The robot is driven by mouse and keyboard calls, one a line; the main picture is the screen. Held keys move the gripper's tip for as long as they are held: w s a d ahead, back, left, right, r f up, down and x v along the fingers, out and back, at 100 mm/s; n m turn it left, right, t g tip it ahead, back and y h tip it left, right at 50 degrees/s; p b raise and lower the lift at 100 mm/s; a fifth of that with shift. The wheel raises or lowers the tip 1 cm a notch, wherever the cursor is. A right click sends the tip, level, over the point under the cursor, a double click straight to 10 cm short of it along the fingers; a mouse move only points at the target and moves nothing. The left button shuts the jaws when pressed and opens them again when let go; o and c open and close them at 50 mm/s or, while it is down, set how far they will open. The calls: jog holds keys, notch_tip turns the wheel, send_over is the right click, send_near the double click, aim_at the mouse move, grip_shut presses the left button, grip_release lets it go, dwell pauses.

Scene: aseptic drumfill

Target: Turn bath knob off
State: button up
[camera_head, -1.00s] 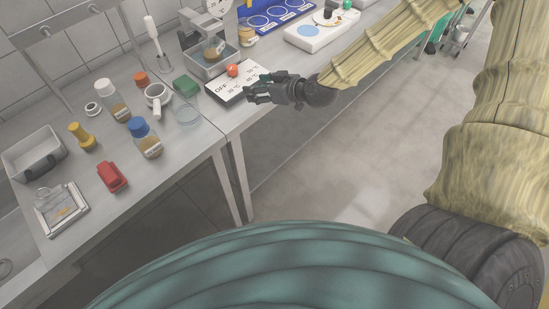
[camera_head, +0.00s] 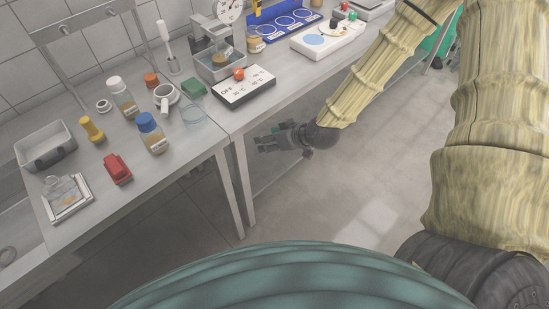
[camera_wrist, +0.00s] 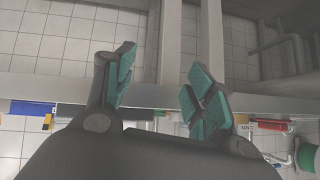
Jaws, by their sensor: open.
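The bath knob (camera_head: 239,74) is a round orange-red ball at the back edge of a white control panel (camera_head: 262,86) with a black side. The panel is printed with OFF and several temperatures. The knob stands nearer the OFF mark's side than the panel's right end; its exact setting I cannot tell. The metal water bath (camera_head: 209,72) with a bottle in it stands just behind. My gripper (camera_head: 262,142) is beyond the table's front edge, below and apart from the panel. In the wrist view my gripper (camera_wrist: 160,78) is open and empty, its teal-padded fingers spread. The knob is not recognisable there.
On the left table stand a blue-capped bottle (camera_head: 153,135), a red object (camera_head: 117,169), a glass dish (camera_head: 193,115) and a mortar (camera_head: 166,95). A white device (camera_head: 326,40) stands right of the panel. The floor before the table is clear.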

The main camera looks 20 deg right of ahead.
jog(key=shift+m+g+h, duration=0.3)
jog(key=shift+g, duration=0.3)
jog(key=shift+s+a+f, duration=0.2)
jog(key=shift+s+f, duration=0.7)
jog(key=shift+s, duration=0.05)
jog(key=shift+s+a+f, duration=0.15)
jog(key=shift+s+f, duration=0.75)
jog(key=shift+s, duration=0.05)
